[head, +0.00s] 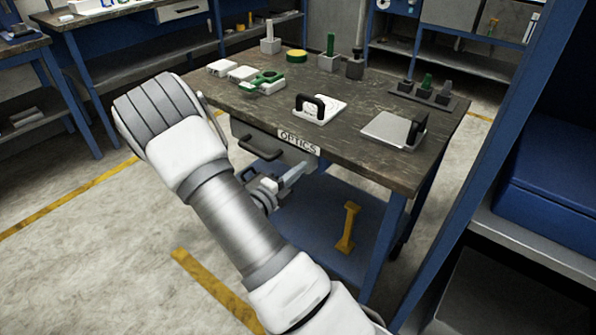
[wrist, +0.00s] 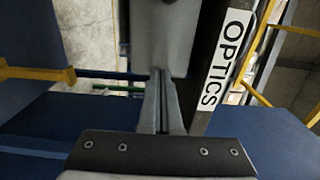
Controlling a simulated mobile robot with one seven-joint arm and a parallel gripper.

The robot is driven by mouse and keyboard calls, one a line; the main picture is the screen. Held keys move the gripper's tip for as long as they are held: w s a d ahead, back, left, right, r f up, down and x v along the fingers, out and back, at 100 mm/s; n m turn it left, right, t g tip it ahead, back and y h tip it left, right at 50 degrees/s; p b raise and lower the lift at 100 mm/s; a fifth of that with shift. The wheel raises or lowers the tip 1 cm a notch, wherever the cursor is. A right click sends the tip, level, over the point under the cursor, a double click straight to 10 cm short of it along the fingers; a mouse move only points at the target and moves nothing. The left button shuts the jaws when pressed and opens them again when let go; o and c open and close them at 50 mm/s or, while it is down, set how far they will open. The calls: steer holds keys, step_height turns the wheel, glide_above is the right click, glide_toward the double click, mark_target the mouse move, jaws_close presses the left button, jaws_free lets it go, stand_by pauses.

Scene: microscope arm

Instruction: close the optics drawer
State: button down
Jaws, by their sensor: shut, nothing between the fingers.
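The optics drawer (head: 284,152) is under the front edge of the workbench, with a grey front, a dark bar handle (head: 260,148) and a white "OPTICS" label (head: 298,143). How far it stands out from the bench is hard to tell. My gripper (head: 297,171) is just below and in front of the drawer's label end, shut and empty. In the wrist view, the shut fingers (wrist: 162,100) are left of the dark drawer front, and its OPTICS label (wrist: 226,60) shows close by. I cannot tell whether they touch it.
The workbench top (head: 350,85) carries several items, including a white plate with a black handle (head: 322,108) and a green-and-white part (head: 262,82). A yellow stand (head: 348,228) is on the blue lower shelf (head: 318,225). A blue rack post (head: 490,150) rises at right. Floor is open at left.

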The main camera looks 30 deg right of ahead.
mark_target(309, 161)
steer(key=shift+p+x, duration=1.5)
steer(key=shift+x, duration=0.95)
steer(key=shift+r, duration=0.15)
steer(key=shift+s, duration=0.1)
steer(key=shift+a+p, duration=0.35)
steer(key=p+v, duration=0.3)
steer(key=v, duration=1.1)
